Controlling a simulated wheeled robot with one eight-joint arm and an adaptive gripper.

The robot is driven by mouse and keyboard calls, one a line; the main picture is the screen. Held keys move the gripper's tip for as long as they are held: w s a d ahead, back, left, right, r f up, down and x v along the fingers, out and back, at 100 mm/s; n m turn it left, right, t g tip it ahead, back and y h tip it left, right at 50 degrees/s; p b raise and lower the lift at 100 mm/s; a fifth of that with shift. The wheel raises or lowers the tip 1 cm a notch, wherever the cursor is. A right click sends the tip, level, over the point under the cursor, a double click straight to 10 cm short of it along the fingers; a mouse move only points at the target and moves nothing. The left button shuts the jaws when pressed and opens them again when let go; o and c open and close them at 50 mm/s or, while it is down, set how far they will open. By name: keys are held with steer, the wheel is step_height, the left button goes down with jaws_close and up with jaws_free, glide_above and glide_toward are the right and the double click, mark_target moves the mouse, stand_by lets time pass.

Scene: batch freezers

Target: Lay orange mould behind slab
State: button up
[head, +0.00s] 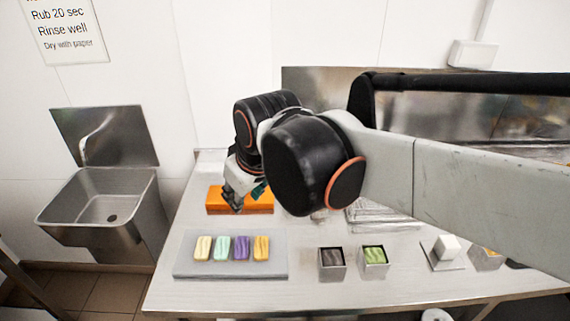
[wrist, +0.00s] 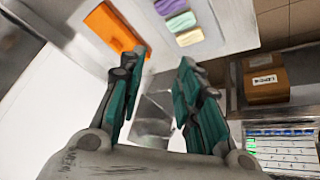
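The orange mould (head: 261,204) is a flat orange block lying on the steel table, just behind the grey slab (head: 230,270). My gripper (head: 237,196) is over the mould's left part and hides some of it. The mould also shows in the wrist view (wrist: 112,27), at the upper left beyond the left finger. In that view my gripper (wrist: 160,62) is open, with a wide gap and nothing between its fingers. The left fingertip overlaps the mould's near end in the picture; I cannot tell whether they touch.
Several coloured bars (head: 240,248) lie on the slab. Two square tins, dark (head: 332,262) and green-filled (head: 374,260), stand right of it. A white block (head: 447,246) is further right. A steel sink (head: 108,200) is left of the table. A brown box (wrist: 266,80) shows in the wrist view.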

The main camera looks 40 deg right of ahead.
steer(key=s+a+f+m+t, duration=0.1)
steer(key=s+f+m, duration=0.1)
steer(key=s, duration=0.4)
steer(key=shift+s+a+f, duration=0.15)
steer(key=shift+a+f, duration=0.1)
steer(key=shift+f, duration=0.4)
stand_by(6.8)
